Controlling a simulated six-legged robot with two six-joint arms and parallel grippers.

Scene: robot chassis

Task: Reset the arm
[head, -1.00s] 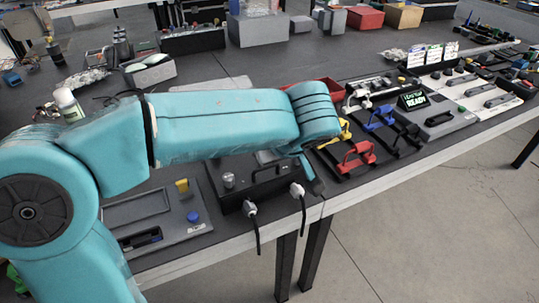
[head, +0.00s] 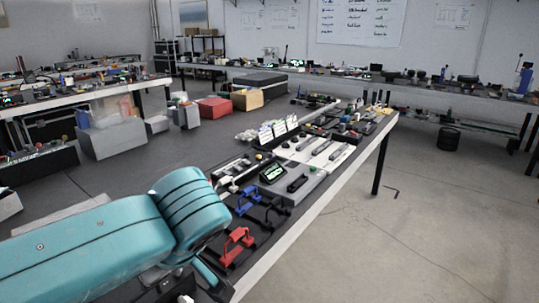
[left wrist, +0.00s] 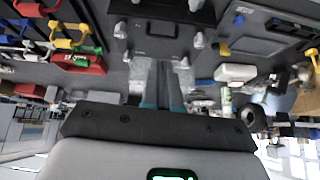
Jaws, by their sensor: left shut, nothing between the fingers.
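My left arm (head: 90,245) comes in from the left in the head view, teal and stretched over the dark workbench. Its gripper (head: 208,275) shows only partly at the bottom, beside the red handle. In the left wrist view the two fingers of my left gripper (left wrist: 163,85) lie together, shut and empty, over the bench. My right arm and gripper are in neither view.
A red handle (head: 237,247), a blue handle (head: 247,200) and a small green-lit display (head: 273,173) line the bench near its right edge. A black box with connectors (left wrist: 160,28) and a red tray (left wrist: 85,64) show in the wrist view. Open floor lies right.

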